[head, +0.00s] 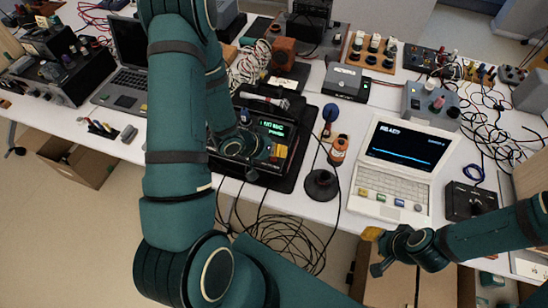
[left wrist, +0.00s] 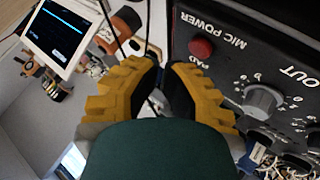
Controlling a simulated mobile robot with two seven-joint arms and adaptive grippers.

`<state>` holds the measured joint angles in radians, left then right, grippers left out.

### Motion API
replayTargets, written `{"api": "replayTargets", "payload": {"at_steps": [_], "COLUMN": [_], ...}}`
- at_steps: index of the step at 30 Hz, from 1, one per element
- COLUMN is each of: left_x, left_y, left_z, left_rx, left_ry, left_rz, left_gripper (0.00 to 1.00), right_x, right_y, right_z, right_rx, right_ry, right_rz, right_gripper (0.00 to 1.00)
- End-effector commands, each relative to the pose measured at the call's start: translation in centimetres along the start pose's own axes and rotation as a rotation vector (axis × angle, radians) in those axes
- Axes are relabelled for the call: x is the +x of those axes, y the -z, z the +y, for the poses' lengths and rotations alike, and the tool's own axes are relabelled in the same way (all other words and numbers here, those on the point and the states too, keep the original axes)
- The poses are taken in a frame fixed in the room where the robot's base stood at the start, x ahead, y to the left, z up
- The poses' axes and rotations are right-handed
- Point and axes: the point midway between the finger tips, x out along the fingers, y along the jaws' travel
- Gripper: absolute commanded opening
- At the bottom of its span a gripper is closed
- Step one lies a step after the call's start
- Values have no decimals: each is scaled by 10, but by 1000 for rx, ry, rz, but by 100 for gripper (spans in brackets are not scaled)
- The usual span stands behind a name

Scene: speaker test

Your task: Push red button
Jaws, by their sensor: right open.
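The red button (left wrist: 201,48) shows in the left wrist view on a dark panel (left wrist: 225,75), beside the words MIC POWER. My left gripper (left wrist: 164,66) has yellow fingers with black pads. Its tips are close together with a narrow gap, and the button lies just right of and beyond them in that view. I cannot judge the distance or any contact. In the head view my left gripper (head: 258,148) is over a black device with a lit green text display (head: 272,128), and my arm hides the button. My right gripper (head: 374,251) is open and empty near the table's front edge.
A white laptop (head: 385,185) stands right of the device. A small orange bottle (head: 338,150) and a round black stand (head: 321,184) are between them. A grey knob (left wrist: 263,99) is close to the button. Cables hang over the front edge.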

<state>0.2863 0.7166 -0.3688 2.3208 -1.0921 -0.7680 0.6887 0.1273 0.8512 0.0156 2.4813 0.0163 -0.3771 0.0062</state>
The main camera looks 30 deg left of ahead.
Motion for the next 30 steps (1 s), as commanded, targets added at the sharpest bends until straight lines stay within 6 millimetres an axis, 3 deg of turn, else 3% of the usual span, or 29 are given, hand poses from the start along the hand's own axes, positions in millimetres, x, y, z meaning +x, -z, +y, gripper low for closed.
{"api": "replayTargets", "payload": {"at_steps": [30], "left_x": [6], "left_y": [-5], "left_z": [-4], "left_rx": [0], "left_ry": [0], "left_rz": [0], "left_gripper": [0], "right_x": [6], "right_y": [-1], "right_z": [2], "right_rx": [0], "right_ry": [0], "right_rz": [0], "right_gripper": [47]}}
